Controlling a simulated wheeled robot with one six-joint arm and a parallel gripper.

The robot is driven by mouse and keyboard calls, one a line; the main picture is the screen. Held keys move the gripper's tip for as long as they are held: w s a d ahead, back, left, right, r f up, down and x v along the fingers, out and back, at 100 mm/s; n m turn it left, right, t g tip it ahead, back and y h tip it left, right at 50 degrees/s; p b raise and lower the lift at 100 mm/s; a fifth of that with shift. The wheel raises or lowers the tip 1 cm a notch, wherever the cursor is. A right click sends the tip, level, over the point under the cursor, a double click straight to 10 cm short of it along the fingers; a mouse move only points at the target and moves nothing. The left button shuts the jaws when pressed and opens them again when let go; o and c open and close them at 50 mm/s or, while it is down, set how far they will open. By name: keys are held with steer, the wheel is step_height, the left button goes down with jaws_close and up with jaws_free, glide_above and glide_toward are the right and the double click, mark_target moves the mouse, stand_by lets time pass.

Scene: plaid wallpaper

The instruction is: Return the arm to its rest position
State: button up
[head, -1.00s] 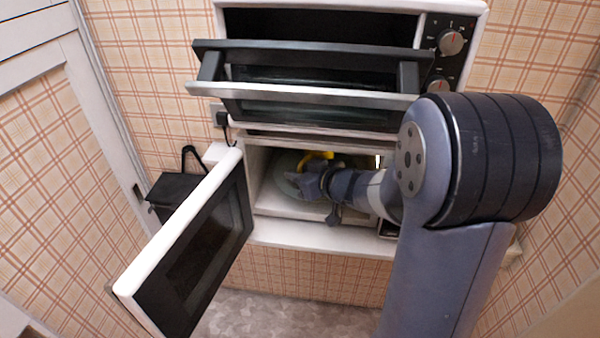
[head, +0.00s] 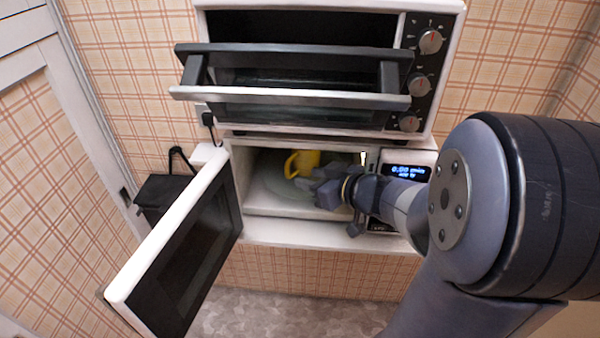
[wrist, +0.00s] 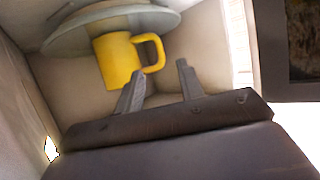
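My gripper (head: 308,188) is at the mouth of the open microwave (head: 300,213), in front of a yellow mug (head: 300,162). In the wrist view, its two fingers (wrist: 158,85) are spread apart with nothing held between them. The mug (wrist: 118,60) stands on the pale round glass plate (head: 268,187) inside the microwave. In the wrist view, it looks upside down under the plate (wrist: 110,27), with its handle toward the fingers. My arm reaches in from the right. The gripper hides part of the plate.
The microwave door (head: 180,245) stands open on the left. Above, a toaster oven has its door (head: 290,95) tilted open over the microwave. A dark box (head: 160,195) stands behind the microwave door. The lit microwave panel (head: 408,172) is close to my arm.

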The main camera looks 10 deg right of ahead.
mark_target(288, 171)
steer(key=shift+s+d+r, duration=0.25)
steer(key=shift+s+d, duration=0.05)
steer(key=shift+s, duration=0.25)
steer(key=b+x, duration=0.1)
steer(key=x, duration=1)
steer(key=shift+f, duration=0.1)
steer(key=shift+r, duration=0.3)
steer(key=shift+s, duration=0.1)
